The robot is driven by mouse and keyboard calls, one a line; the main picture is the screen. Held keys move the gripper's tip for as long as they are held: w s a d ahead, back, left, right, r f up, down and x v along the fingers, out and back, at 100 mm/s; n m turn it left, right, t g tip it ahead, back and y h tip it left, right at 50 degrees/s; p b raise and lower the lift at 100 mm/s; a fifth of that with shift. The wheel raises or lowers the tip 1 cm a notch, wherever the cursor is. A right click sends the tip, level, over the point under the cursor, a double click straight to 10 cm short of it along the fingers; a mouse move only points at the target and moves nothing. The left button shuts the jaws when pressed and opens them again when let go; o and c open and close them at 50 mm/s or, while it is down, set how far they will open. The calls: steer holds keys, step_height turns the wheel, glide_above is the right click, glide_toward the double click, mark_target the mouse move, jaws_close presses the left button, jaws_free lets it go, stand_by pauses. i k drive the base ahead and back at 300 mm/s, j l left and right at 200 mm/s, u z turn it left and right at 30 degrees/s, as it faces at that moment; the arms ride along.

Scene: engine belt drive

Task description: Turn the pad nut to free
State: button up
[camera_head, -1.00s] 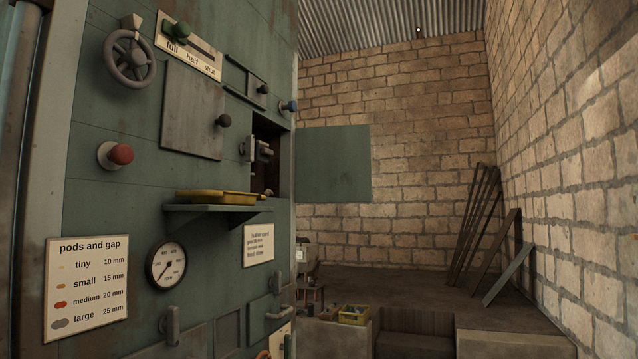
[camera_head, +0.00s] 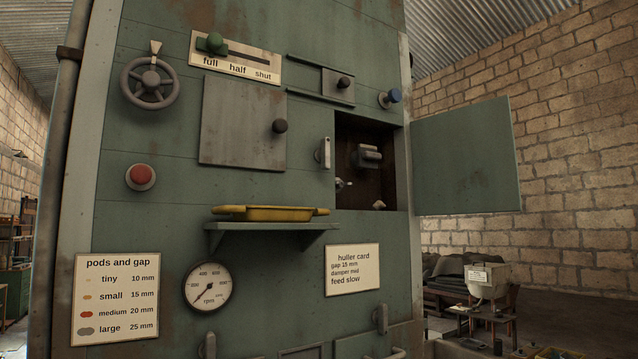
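An open compartment (camera_head: 345,140) in the green machine front shows a dark, rusty inside. A grey metal block (camera_head: 368,156) sits on its back wall. A small shiny metal piece (camera_head: 343,184), perhaps the pad nut, shows at the compartment's lower left edge; it is too small to tell its shape or setting. A small pale lump (camera_head: 379,205) lies on the compartment floor. The green door (camera_head: 466,155) stands open to the right. My gripper is not in view.
A shelf (camera_head: 270,227) holding a yellow tray (camera_head: 268,213) juts out left of and below the compartment. A bench-like stand (camera_head: 490,310) is at right.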

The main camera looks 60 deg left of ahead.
mark_target(340, 185)
steer(key=u, duration=1.85)
